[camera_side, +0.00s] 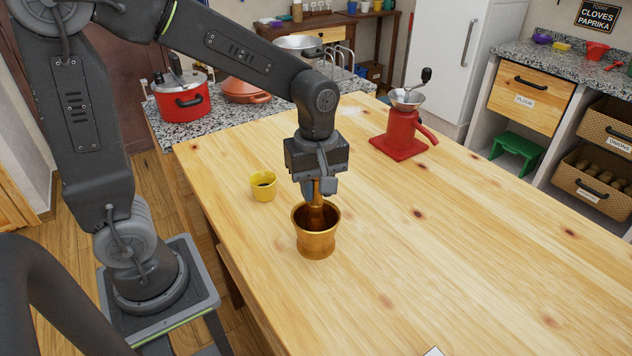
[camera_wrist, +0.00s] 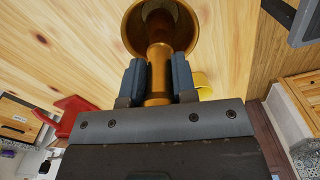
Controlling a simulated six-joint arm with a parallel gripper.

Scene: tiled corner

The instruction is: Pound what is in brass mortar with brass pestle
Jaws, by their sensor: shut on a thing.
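The brass mortar (camera_side: 317,243) stands upright on the wooden table. My gripper (camera_side: 318,187) is right above it, shut on the brass pestle (camera_side: 316,205). The pestle points down, with its lower end inside the mortar's mouth. In the wrist view the two fingers of my gripper (camera_wrist: 158,80) clasp the pestle (camera_wrist: 159,62), and the mortar (camera_wrist: 190,18) shows around its far end. What lies at the bottom of the mortar is too dark to make out, and I cannot tell whether the pestle touches the bottom.
A red grinder (camera_side: 401,132) stands farther back on the right. A red pot (camera_side: 182,100) is on the speckled counter behind. The table's front and right are mostly clear.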

